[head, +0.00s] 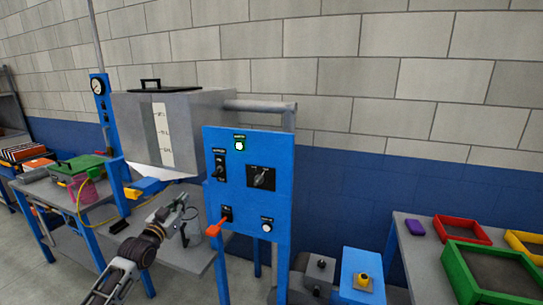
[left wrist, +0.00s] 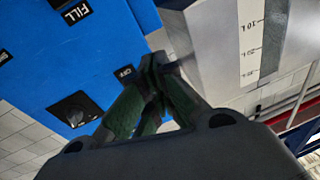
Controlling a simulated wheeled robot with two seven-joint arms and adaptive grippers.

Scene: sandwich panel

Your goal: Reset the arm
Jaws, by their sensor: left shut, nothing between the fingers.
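My left arm comes in from the lower left of the head view, and my left gripper (head: 187,222) is in front of the tank bench, just left of the blue control panel (head: 248,208). In the left wrist view, the fingers of my left gripper (left wrist: 154,68) are shut with nothing between them. They overlap the edge of the blue panel (left wrist: 60,42) near an OFF label; I cannot tell whether they touch it. An orange lever (head: 216,228) sticks out from the panel's lower left, to the right of the gripper. My right gripper is not in view.
A grey tank (head: 190,112) with a level scale stands behind the panel. A pipe (head: 258,106) runs from it to the right. A bench with a green-lidded box (head: 78,165) is at left. A table with coloured trays (head: 462,231) is at right.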

